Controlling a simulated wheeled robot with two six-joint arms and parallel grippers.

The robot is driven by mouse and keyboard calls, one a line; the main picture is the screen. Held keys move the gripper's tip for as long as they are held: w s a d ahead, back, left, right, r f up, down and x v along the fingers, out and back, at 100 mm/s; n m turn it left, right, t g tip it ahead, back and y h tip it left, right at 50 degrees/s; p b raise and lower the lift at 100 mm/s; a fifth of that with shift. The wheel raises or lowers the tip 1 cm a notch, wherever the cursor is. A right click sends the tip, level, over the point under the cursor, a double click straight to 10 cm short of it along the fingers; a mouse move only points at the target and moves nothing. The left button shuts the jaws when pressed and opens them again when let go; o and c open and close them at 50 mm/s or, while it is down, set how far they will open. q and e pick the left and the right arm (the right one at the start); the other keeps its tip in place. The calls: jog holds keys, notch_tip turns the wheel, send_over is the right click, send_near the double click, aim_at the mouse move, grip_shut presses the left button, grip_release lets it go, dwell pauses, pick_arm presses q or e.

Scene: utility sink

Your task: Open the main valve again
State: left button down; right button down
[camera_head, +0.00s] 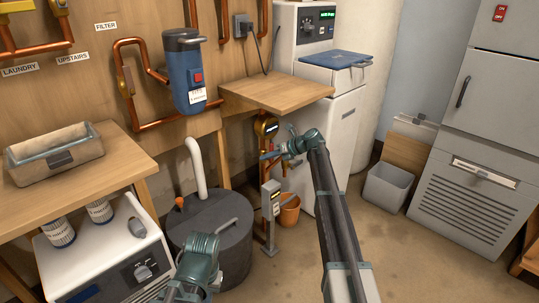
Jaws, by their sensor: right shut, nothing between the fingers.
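A brass fitting with a round meter-like body (265,127) sits on a vertical copper pipe beneath the small wooden shelf.
A dark round tank (245,250) with a white pipe stands at the lower middle. A grey post (269,205) and an orange bucket (289,211) stand below my right gripper. The wooden shelf (275,92) overhangs the pipe. Open floor lies to the right.

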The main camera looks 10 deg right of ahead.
jog(key=s+d, duration=0.3)
jog(key=d, duration=0.6)
jog(key=shift+s, duration=0.25)
jog(key=shift+f, duration=0.1)
jog(key=s+a+f+n+g+h+p, duration=0.1)
jog(key=s+a+f+n+g+h, duration=0.15)
jog(key=s+a+n, duration=0.75)
jog(key=s+a+f+n+g+h+p, duration=0.1)
jog(key=s+a+f+n+g+h, duration=0.15)
jog(key=s+a+n, duration=0.75)
jog(key=s+a+n+g+h+p, duration=0.1)
jog(key=s+a+n+h, duration=0.15)
jog(key=s+n, duration=0.8)
jog(key=s+a+n+g+h+p, duration=0.1)
jog(key=s+a+n+h+p, duration=0.35)
jog(key=s, duration=1.05)
notch_tip(320, 180, up, 38)
jog(key=d+n+y+p, duration=0.1)
jog(key=d+p, duration=0.1)
jog(key=p, duration=3.3)
jog(key=shift+s, duration=0.15)
